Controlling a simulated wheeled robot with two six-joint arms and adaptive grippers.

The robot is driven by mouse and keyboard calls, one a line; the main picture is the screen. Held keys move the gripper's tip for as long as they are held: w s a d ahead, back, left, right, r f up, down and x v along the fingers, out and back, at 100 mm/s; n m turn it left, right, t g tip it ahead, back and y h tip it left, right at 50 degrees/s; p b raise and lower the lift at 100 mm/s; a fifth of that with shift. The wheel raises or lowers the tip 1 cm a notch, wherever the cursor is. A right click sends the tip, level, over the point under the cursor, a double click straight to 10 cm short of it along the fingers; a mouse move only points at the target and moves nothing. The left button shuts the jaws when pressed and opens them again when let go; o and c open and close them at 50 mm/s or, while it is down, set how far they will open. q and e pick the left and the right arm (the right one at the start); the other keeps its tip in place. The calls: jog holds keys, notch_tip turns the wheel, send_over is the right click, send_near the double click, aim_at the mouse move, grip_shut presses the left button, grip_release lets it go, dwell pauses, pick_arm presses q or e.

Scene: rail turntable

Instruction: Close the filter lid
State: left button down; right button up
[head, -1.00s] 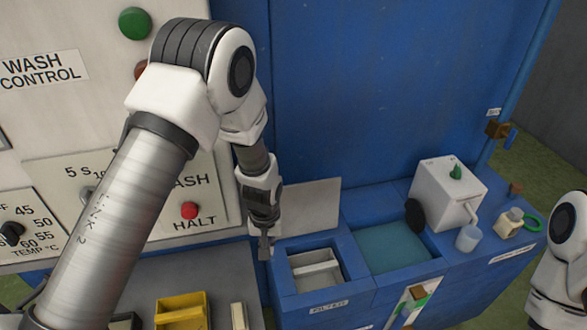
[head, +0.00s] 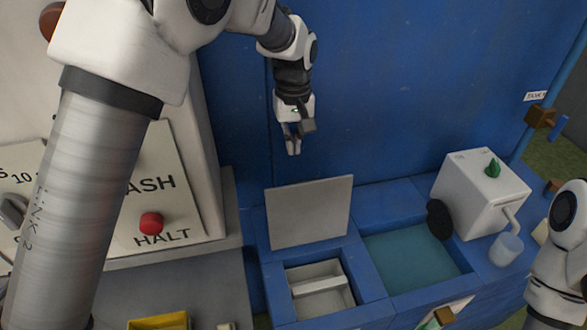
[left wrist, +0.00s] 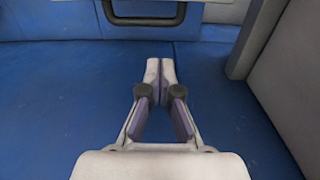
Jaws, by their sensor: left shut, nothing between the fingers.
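The filter lid (head: 310,212) is a flat grey panel that stands up, open, at the back edge of the filter box. The filter box (head: 277,292) has a blue rim and an open top, with a pale divided insert (head: 318,285) inside. My left gripper (head: 293,150) hangs above the lid's top edge, close to the blue back wall and apart from the lid. Its fingers are shut and empty; the left wrist view shows the tips together (left wrist: 160,64). My right arm shows at the right edge, but its gripper is out of view.
A tank of blue-green liquid (head: 405,258) lies right of the filter box. A white pump box (head: 480,195) and a small clear cup (head: 506,248) stand beyond it. The control panel with a red HALT button (head: 151,223) is on the left. The blue wall (head: 400,90) is behind.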

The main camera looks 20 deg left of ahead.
pick_arm(q)
notch_tip(320, 180, down, 10)
jog(key=p, duration=0.1)
jog(key=shift+r+p, duration=0.2)
jog(key=shift+p, duration=0.15)
